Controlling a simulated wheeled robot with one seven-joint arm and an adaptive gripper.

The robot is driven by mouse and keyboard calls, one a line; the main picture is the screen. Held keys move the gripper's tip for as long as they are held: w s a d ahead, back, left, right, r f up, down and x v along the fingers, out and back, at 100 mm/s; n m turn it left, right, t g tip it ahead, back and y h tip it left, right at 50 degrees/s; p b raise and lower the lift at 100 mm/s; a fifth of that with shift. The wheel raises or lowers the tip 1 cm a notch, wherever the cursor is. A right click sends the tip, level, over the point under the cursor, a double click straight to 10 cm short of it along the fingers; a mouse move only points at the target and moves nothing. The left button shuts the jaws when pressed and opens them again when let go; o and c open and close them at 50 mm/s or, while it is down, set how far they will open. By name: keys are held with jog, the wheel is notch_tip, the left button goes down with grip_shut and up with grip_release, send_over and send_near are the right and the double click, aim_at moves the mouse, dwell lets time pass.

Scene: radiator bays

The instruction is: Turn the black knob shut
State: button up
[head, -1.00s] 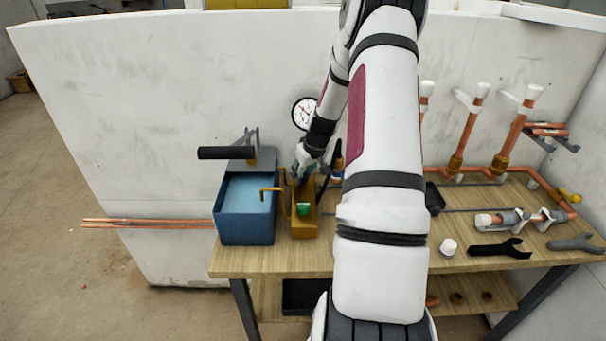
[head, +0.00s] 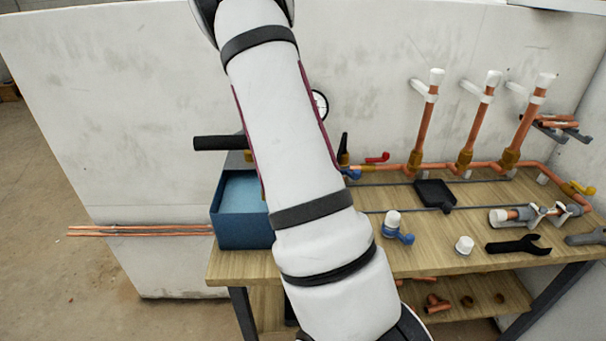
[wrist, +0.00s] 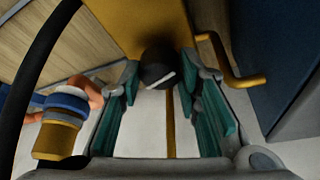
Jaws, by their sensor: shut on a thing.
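The black knob (wrist: 158,67) is round and dark with a light mark on its face. It shows in the wrist view against the ochre body (wrist: 140,25). My gripper (wrist: 157,85), with teal finger pads, is shut on the knob, one pad on each side. A brass-coloured rod shows below the knob between the fingers. How far the knob is turned cannot be told.
A blue water tank (head: 228,232) stands at the workbench's left end; its wall (wrist: 285,60) is right of the fingers in the wrist view. An ochre bent handle (wrist: 233,68) is close by. A blue and brass fitting (wrist: 60,125) and a black hose (wrist: 30,80) are at left.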

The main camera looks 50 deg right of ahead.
jog(key=shift+w+m+g+b, duration=0.1)
jog(key=shift+m+g+b, duration=0.55)
jog(key=shift+m, duration=1.55)
jog(key=shift+g, duration=0.25)
jog(key=o, duration=1.1)
jog(key=v, duration=1.2)
